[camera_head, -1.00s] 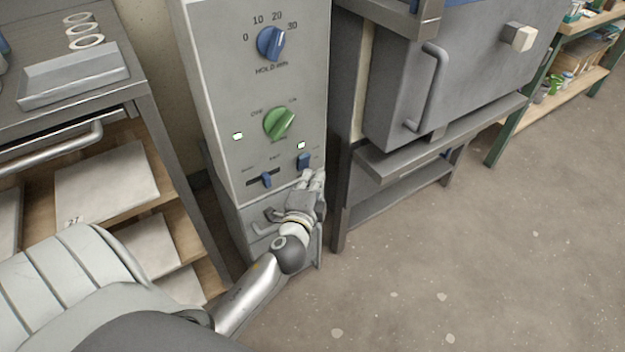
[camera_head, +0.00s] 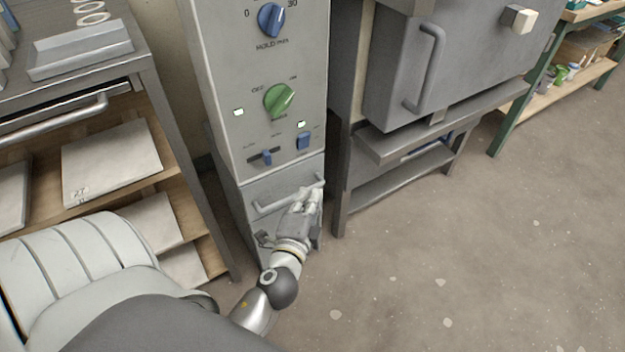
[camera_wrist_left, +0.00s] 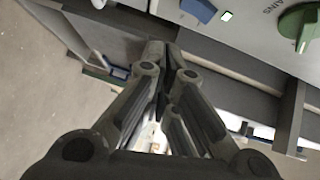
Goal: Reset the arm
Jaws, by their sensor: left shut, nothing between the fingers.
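My left gripper (camera_head: 311,196) is shut and empty. In the head view it is in front of the drawer-like lower part of the grey control cabinet (camera_head: 225,60), below the blue rocker switch (camera_head: 303,141) and close to the bar handle (camera_head: 270,206). I cannot tell whether it touches the handle. In the left wrist view its closed fingers (camera_wrist_left: 160,50) point toward the cabinet, with the blue switch (camera_wrist_left: 199,9) and the green knob (camera_wrist_left: 299,22) above. My right gripper is not in view.
A kiln with a handle (camera_head: 425,70) stands to the right on a metal stand. A shelf cart (camera_head: 150,90) with pale slabs stands to the left. The floor (camera_head: 460,240) at the right is clear.

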